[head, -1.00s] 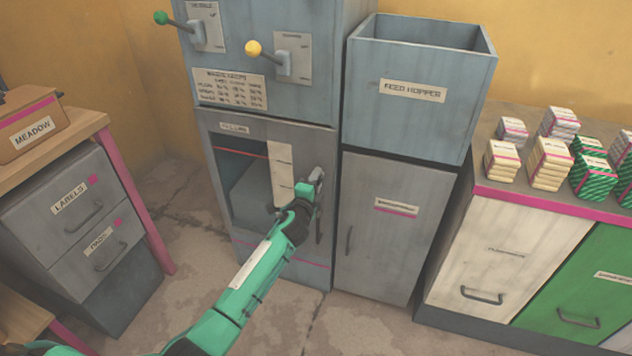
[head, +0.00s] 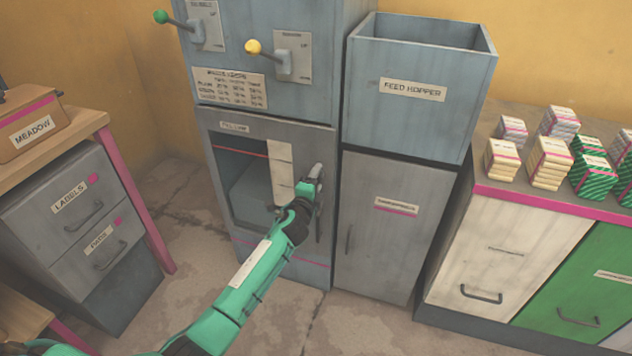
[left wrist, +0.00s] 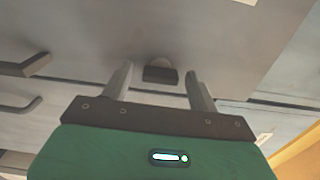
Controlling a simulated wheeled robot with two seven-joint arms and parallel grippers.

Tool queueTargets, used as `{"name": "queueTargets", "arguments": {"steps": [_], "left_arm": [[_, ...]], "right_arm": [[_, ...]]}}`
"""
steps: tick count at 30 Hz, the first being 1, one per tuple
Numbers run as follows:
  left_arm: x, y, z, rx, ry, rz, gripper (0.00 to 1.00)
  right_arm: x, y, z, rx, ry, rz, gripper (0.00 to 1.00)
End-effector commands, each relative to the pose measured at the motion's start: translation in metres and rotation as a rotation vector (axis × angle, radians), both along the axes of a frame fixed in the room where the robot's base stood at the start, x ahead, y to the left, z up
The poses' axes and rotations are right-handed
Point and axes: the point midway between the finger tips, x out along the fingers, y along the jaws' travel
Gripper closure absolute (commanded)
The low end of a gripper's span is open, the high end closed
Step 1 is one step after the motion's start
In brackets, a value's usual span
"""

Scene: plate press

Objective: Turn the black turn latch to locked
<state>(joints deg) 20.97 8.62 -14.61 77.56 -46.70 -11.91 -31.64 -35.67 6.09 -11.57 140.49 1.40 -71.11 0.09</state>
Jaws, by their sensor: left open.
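The black turn latch (left wrist: 160,74) shows in the left wrist view as a small dark block on a round base on a grey panel. It lies between the two fingertips of my left gripper (left wrist: 158,80), with a gap on each side. In the head view my left gripper (head: 308,188) is at the right side of the grey press door (head: 230,127), and it hides the latch there. The gripper is open and empty. I cannot tell whether the latch stands at locked. My right gripper is not in view.
Levers with a green knob (head: 161,17) and a yellow knob (head: 253,48) stick out above the door. The feed hopper (head: 415,120) is to the right. A dark handle (left wrist: 25,66) shows left of the gripper in the left wrist view.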

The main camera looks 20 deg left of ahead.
Motion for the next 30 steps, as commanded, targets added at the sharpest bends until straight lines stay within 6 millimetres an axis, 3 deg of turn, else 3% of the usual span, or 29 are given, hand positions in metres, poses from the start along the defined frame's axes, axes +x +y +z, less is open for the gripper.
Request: {"name": "queueTargets", "arguments": {"steps": [8, 21, 30], "left_arm": [[-0.019, 0.001, 0.000, 0.000, 0.001, 0.001, 0.40], [-0.102, 0.003, -0.001, 0.000, 0.002, -0.001, 0.40], [-0.134, 0.004, 0.000, 0.000, 0.000, 0.000, 0.40]], "right_arm": [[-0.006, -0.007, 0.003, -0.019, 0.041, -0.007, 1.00], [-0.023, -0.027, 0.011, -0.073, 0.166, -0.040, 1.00], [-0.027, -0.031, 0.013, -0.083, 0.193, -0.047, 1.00]]}}
